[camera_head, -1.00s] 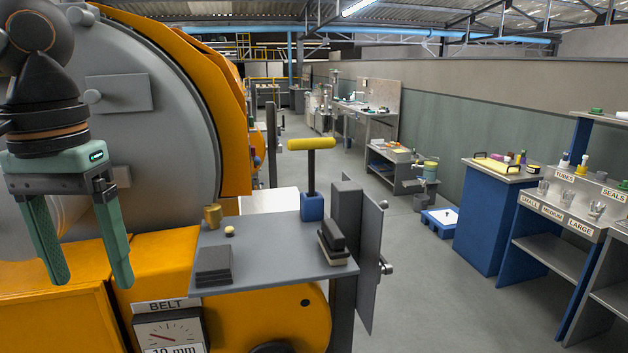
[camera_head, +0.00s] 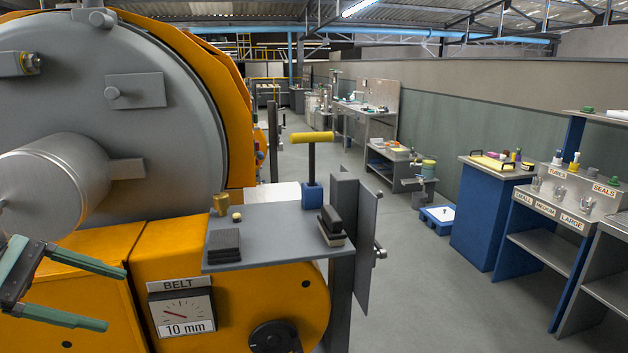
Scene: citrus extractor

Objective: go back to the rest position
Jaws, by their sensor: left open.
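My left gripper (camera_head: 84,293) is at the lower left edge of the head view. Its two green fingers point right and are spread apart, with nothing between them. It is in front of the yellow housing of the extractor (camera_head: 83,262), left of the belt gauge (camera_head: 184,312); I cannot tell whether it touches. Most of my left arm is out of view. My right gripper is not in view.
A grey shelf (camera_head: 280,240) on the machine holds dark pads (camera_head: 223,246), a brass piece (camera_head: 220,204) and a yellow-handled tool (camera_head: 311,165). A blue cabinet (camera_head: 487,220) and labelled bench (camera_head: 555,215) stand right. The aisle floor (camera_head: 430,290) is clear.

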